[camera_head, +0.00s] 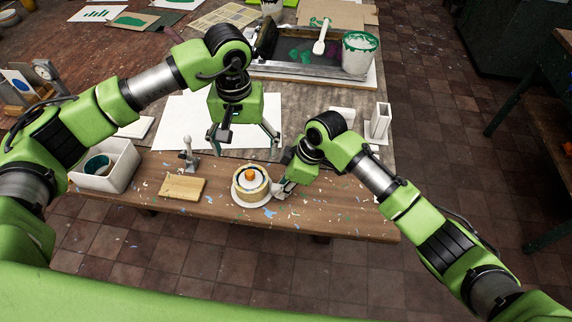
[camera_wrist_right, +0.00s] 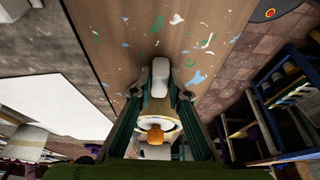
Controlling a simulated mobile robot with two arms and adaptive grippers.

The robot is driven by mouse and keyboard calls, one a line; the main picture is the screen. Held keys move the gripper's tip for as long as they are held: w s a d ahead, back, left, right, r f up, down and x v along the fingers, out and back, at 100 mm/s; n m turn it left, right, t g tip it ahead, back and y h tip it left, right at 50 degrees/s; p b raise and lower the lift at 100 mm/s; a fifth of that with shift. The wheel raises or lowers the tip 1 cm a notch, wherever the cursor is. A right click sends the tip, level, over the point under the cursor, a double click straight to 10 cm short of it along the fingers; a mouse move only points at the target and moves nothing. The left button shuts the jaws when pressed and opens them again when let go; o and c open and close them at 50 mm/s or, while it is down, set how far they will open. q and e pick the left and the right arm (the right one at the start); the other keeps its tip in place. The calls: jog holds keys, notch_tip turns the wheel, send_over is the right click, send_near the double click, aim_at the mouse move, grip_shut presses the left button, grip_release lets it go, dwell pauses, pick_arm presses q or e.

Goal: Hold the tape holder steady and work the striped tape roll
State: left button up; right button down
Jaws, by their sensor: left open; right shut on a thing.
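The tape holder (camera_head: 239,200) has a round white base and stands upright near the front edge of the wooden table. The tan tape roll (camera_head: 263,195) sits on it, with an orange knob (camera_head: 250,175) on top. The stripes are too small to make out. My right gripper (camera_head: 279,189) is at the holder's right side, shut on a white rounded part that seems to belong to the holder. That part (camera_wrist_right: 160,73) shows between the fingertips in the right wrist view, with the orange knob (camera_wrist_right: 156,135) below it. My left gripper (camera_head: 244,138) is open and empty, above and behind the roll.
A wooden block (camera_head: 183,188) and a small grey-white stand (camera_head: 189,153) lie to the left, with a white bin (camera_head: 118,177) beyond. White paper (camera_head: 185,120) lies behind. A framed screen (camera_head: 305,70) and a green-rimmed bucket (camera_head: 357,55) stand at the back.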

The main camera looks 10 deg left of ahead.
jog(key=c, duration=1.9)
grip_release()
jog(key=shift+s+d+f, duration=0.2)
jog(key=shift+f, duration=0.2)
jog(key=shift+w+r, duration=0.1)
jog(key=shift+w, duration=0.05)
jog(key=shift+a+r, duration=0.1)
jog(key=shift+r, duration=0.05)
jog(key=v, duration=1.1)
jog(key=shift+w+r, duration=0.1)
jog(key=shift+r, duration=0.3)
jog(key=shift+r, duration=0.1)
